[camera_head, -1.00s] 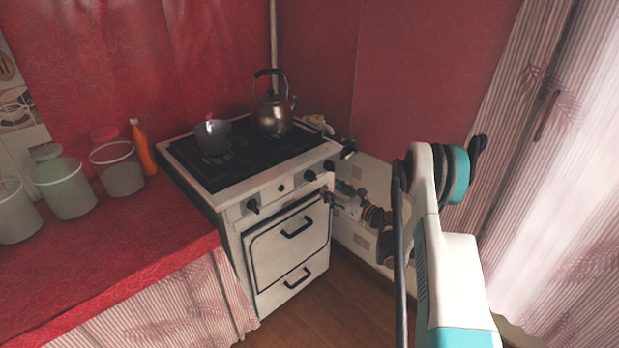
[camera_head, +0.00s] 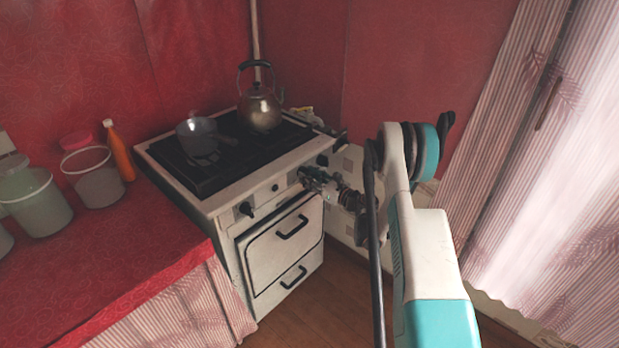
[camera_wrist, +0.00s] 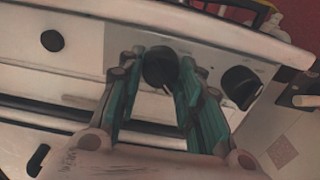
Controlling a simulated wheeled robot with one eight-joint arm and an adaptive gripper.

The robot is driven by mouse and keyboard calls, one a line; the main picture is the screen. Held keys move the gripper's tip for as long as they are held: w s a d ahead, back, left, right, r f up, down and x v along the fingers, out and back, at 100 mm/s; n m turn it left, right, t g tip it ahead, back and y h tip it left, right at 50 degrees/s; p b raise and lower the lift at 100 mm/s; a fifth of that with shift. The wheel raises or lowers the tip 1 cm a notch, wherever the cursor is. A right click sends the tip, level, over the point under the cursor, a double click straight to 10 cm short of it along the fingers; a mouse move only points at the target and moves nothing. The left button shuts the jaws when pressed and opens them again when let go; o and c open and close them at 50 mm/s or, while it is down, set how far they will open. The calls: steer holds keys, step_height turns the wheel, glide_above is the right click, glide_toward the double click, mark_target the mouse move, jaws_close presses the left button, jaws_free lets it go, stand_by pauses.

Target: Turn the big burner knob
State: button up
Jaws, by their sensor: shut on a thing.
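The white stove (camera_head: 262,190) stands in the corner with black knobs along its front panel. My gripper (camera_wrist: 160,78) has its two green fingers on either side of a black knob (camera_wrist: 159,66) and is shut on it. In the head view my gripper (camera_head: 312,179) is at the right part of the panel and hides this knob. Another black knob (camera_wrist: 241,86) is just right of the fingers in the wrist view. A small dark round control (camera_wrist: 52,40) is to the left. A further knob (camera_head: 245,209) is at the panel's left end. I cannot read the panel markings.
A kettle (camera_head: 260,108) and a pot (camera_head: 197,136) stand on the stove top. The oven door handle (camera_head: 292,228) sticks out below the panel. The red counter (camera_head: 130,250) with jars and an orange bottle (camera_head: 119,152) adjoins on the left. Floor (camera_head: 335,290) is clear in front.

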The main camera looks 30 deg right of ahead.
steer(key=shift+c, duration=0.5)
steer(key=n, duration=2.6)
steer(key=shift+r+n, duration=0.15)
steer(key=shift+n, duration=0.25)
steer(key=o, duration=1.1)
steer(key=shift+c, duration=0.2)
steer(key=v, duration=0.7)
steer(key=shift+s+d, duration=0.15)
steer(key=shift+s, duration=0.05)
